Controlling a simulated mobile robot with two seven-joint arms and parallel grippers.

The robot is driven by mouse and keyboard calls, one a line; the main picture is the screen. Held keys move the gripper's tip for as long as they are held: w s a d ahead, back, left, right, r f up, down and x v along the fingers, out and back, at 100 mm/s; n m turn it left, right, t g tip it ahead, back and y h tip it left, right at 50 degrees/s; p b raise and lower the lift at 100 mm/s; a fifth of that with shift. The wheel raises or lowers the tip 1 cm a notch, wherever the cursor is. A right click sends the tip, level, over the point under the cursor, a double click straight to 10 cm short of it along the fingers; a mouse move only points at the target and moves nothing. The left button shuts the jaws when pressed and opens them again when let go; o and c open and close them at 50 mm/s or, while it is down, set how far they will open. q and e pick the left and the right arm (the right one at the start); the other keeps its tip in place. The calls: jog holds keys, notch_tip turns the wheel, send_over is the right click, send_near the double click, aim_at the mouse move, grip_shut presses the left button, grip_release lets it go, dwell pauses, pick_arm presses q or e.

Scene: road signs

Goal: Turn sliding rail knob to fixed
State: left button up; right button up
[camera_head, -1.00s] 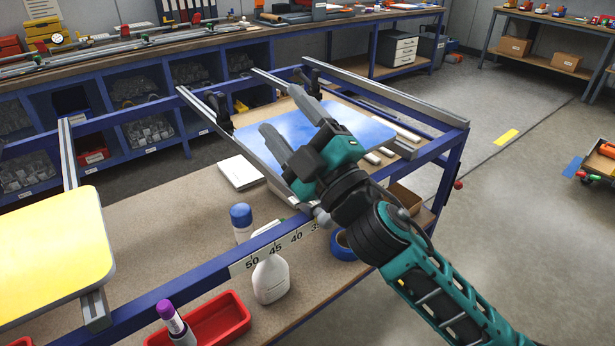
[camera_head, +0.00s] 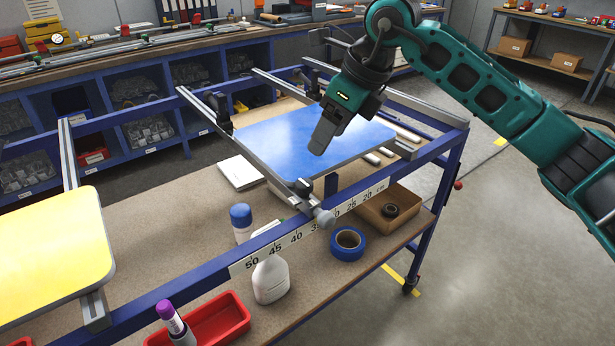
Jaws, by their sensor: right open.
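A grey round knob (camera_head: 323,217) is at the front end of a metal sliding rail (camera_head: 250,158), above the numbered scale (camera_head: 284,243) on the blue front beam. A smaller black clamp knob (camera_head: 302,187) is just behind it. The blue sign panel (camera_head: 310,138) lies flat between this rail and another rail at right. My right gripper (camera_head: 320,147) is open and empty above the panel, pointing down, behind the grey knob and apart from it. One finger shows clearly; the other is mostly hidden. The knob's markings are too small to read. My left gripper is out of view.
A yellow panel (camera_head: 50,250) lies at left. A white bottle (camera_head: 270,280), a blue-capped bottle (camera_head: 241,222), a blue tape roll (camera_head: 347,243), a cardboard box (camera_head: 390,212) and a red tray (camera_head: 215,322) are on the lower shelf. The floor at right is mostly clear.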

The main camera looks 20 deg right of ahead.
aim_at(305, 183)
jog(key=x, duration=0.8)
jog(key=p+x, duration=0.1)
jog(key=x, duration=0.3)
jog(key=shift+d+f, duration=0.3)
jog(key=shift+f, duration=0.1)
jog(key=c, duration=1)
